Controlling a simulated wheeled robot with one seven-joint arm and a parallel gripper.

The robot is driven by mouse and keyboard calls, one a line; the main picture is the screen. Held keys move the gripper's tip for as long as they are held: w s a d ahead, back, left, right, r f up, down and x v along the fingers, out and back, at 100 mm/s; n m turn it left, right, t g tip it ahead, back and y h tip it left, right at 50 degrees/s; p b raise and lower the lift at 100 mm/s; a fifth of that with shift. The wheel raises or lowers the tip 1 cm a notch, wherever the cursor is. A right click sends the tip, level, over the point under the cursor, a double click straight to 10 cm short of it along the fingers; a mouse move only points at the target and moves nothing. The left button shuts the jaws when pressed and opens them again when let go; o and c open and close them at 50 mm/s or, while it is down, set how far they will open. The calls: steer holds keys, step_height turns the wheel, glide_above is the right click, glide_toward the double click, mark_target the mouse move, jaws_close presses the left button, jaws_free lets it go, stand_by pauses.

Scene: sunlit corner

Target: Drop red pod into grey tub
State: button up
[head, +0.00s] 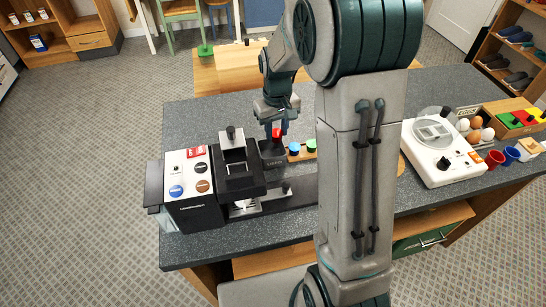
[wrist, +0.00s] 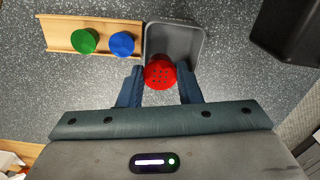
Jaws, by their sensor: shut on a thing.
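The red pod (wrist: 159,71) is between the two fingers of my gripper (wrist: 159,88) in the wrist view, and my gripper is shut on it. In the head view the red pod (head: 276,133) shows just below my gripper (head: 277,127). The grey tub (wrist: 190,28) is a square open box; in the wrist view the pod overlaps its near edge. In the head view the tub (head: 272,158) stands beneath the pod, right of the coffee machine. Whether the pod touches the tub I cannot tell.
A wooden holder (wrist: 64,34) with a green pod (wrist: 84,41) and a blue pod (wrist: 121,44) lies beside the tub. The black coffee machine (head: 188,187) stands left. A white appliance (head: 437,165), eggs and coloured cups are at the right of the counter.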

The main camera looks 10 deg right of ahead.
steer(key=shift+f+b, duration=0.65)
steer(key=shift+f, duration=0.75)
steer(key=o, duration=1)
steer(key=shift+r, duration=0.1)
step_height(320, 180, up, 14)
steer(key=shift+f+b, duration=0.1)
steer(key=shift+b, duration=0.45)
